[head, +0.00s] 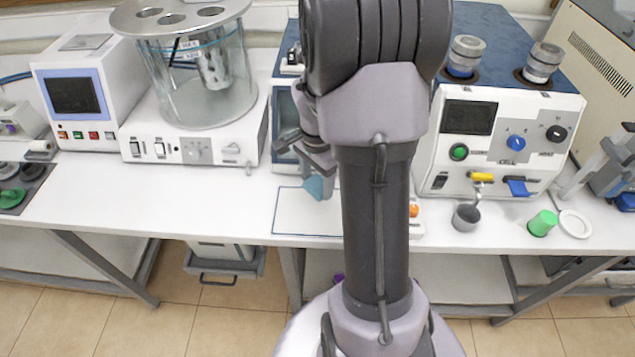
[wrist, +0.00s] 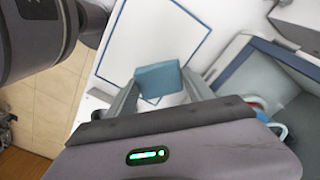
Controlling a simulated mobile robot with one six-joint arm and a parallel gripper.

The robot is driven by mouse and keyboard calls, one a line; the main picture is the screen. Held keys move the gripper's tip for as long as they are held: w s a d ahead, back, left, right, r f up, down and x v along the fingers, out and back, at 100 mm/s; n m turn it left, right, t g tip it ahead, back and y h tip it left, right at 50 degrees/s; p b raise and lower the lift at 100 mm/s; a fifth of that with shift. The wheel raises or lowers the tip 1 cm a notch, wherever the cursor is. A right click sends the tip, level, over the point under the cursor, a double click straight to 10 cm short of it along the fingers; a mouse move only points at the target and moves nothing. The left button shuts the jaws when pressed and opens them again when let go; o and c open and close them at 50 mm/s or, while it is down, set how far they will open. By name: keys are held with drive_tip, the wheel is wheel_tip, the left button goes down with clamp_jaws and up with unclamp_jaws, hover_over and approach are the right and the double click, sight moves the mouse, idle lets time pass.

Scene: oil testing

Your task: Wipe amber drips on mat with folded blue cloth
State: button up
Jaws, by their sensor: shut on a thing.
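The folded blue cloth (wrist: 158,80) is between the fingers of my gripper (wrist: 160,92), which is shut on it. In the head view, the blue cloth (head: 319,187) hangs below my gripper (head: 318,172), over the left part of the mat. The mat (head: 290,213) is a white sheet with a blue outline on the bench; it also shows in the wrist view (wrist: 175,25). My arm hides its right side. I cannot tell whether the cloth touches the mat. No amber drips can be made out in either view.
Behind the mat stands a blue-framed instrument, partly hidden by my arm. A glass bath unit (head: 200,130) is to the left. A white tester (head: 500,140) is to the right, with a metal cup (head: 466,217) and green cup (head: 542,223) before it. Bench left of the mat is clear.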

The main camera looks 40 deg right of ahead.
drive_tip(key=shift+r+p, duration=1.25)
drive_tip(key=shift+r, duration=0.6)
drive_tip(key=shift+s, duration=0.1)
